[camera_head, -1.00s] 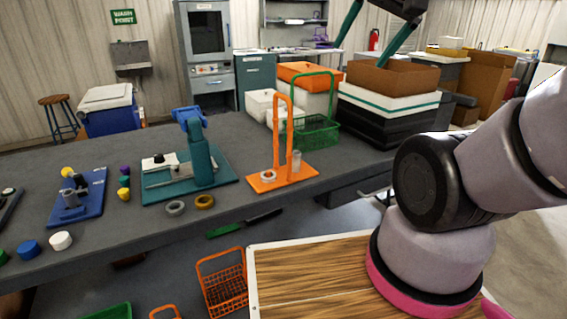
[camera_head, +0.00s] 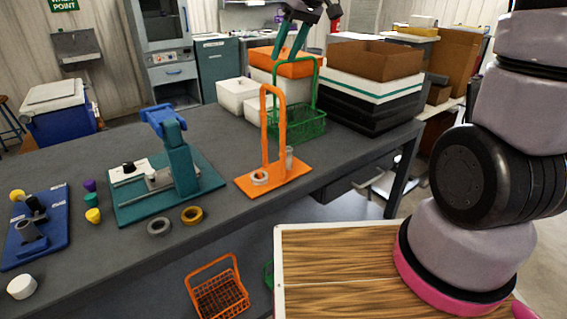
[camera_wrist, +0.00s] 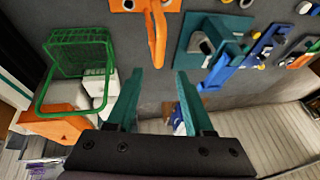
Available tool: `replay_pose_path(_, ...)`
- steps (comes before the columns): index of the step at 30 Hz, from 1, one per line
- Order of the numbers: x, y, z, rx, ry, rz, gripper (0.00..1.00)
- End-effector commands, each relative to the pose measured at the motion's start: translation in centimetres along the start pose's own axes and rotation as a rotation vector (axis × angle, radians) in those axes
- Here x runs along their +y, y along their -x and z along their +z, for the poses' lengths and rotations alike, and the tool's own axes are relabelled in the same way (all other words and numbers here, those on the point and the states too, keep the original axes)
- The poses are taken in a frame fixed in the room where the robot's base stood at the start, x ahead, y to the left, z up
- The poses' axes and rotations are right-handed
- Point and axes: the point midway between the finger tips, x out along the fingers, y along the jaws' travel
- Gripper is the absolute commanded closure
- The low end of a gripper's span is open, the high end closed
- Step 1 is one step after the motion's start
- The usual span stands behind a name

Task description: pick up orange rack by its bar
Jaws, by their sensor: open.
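An orange wire basket-like rack (camera_head: 219,298) with a raised handle bar (camera_head: 212,265) stands low, below the bench's front edge in the head view. It looks upright, and I cannot make it out in the wrist view. My gripper (camera_head: 288,57) is high above the back of the bench, near the green rack and the orange-topped boxes, far from the orange rack. In the wrist view its two teal fingers (camera_wrist: 158,72) are spread apart with nothing between them.
A green wire rack (camera_head: 300,124) with a tall handle stands on the bench (camera_head: 90,262), beside an orange arched stand (camera_head: 290,176). Brown and white boxes (camera_head: 375,60) are behind. A teal fixture (camera_head: 182,165) is left. A wooden-topped surface (camera_head: 340,265) is at lower right.

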Motion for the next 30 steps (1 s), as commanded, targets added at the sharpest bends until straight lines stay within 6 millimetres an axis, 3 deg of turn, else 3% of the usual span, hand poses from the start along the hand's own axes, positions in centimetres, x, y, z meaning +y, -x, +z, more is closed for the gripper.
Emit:
replay_pose_path(9,-0.3,-4.6,-0.1,-0.008,0.013,-0.012,0.48)
replay_pose_path(17,-0.3,-6.7,0.1,-0.007,0.012,-0.010,0.48)
replay_pose_path(24,-0.3,-10.2,0.7,-0.007,0.012,-0.010,0.48)
replay_pose_path(30,-0.3,-11.3,0.6,-0.004,0.012,-0.009,0.48)
